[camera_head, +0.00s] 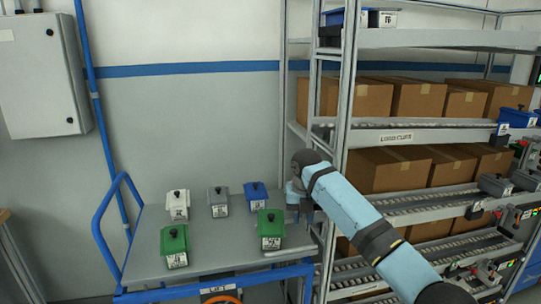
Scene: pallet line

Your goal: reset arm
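My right arm comes in from the lower right. Its gripper (299,207) points down at the right edge of the cart (215,262), beside the rack post. It is just right of a blue box (256,195) and a green box (270,228). No object shows in it, but its fingers are too small and dark to tell whether they are open or shut. The cart also carries a second green box (174,246), a white box (177,204) and a grey box (217,201). My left gripper is out of view.
A metal rack (345,100) with cardboard boxes (417,97) and roller shelves (430,200) stands on the right, close to my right arm. The cart's blue handle (103,225) is at the left. A grey cabinet (42,75) hangs on the wall.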

